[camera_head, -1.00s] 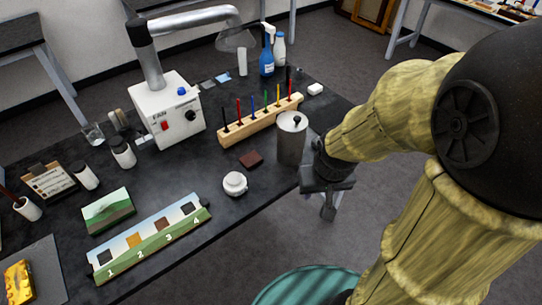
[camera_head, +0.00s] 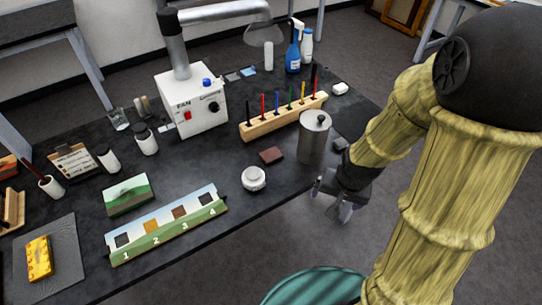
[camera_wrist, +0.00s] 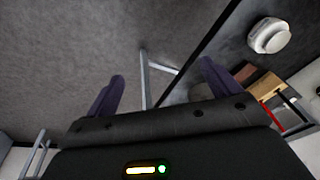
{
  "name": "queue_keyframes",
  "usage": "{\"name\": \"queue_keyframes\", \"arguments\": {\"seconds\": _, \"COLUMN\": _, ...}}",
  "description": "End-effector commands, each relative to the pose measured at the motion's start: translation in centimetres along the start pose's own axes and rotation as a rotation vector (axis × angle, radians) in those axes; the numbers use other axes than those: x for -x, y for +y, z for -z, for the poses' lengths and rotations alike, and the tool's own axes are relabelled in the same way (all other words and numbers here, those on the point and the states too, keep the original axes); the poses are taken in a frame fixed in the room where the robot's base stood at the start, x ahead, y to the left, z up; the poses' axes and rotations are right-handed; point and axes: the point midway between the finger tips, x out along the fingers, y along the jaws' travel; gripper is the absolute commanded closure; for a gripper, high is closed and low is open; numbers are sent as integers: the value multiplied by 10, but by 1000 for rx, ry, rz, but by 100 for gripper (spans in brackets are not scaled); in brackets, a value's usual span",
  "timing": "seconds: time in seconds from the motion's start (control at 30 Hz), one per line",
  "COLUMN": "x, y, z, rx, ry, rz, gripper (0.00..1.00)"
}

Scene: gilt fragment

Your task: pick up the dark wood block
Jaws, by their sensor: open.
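The dark wood block (camera_head: 271,155) is a small flat reddish-brown piece lying on the black table, between the pen rack and the white round jar, left of the metal canister. In the wrist view a brown piece that looks like the block (camera_wrist: 244,73) shows near the right finger, partly hidden. My gripper (camera_head: 333,203) is open and empty, out past the table's front edge, to the right of and nearer than the block. Its two dark fingers (camera_wrist: 163,92) stand wide apart in the wrist view, with floor behind them.
A metal canister (camera_head: 313,138) stands between the block and my arm. The white jar (camera_head: 254,179) sits in front of the block; it shows in the wrist view (camera_wrist: 269,36). The pen rack (camera_head: 285,117) is behind it. A numbered board (camera_head: 166,223) lies to the left.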

Motion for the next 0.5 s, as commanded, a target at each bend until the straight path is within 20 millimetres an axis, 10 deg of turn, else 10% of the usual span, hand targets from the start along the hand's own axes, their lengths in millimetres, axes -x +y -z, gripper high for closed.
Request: {"name": "queue_keyframes", "arguments": {"seconds": 0.5, "x": -114, "y": -46, "z": -10, "rx": -849, "ry": -164, "rz": 345, "gripper": 11}}
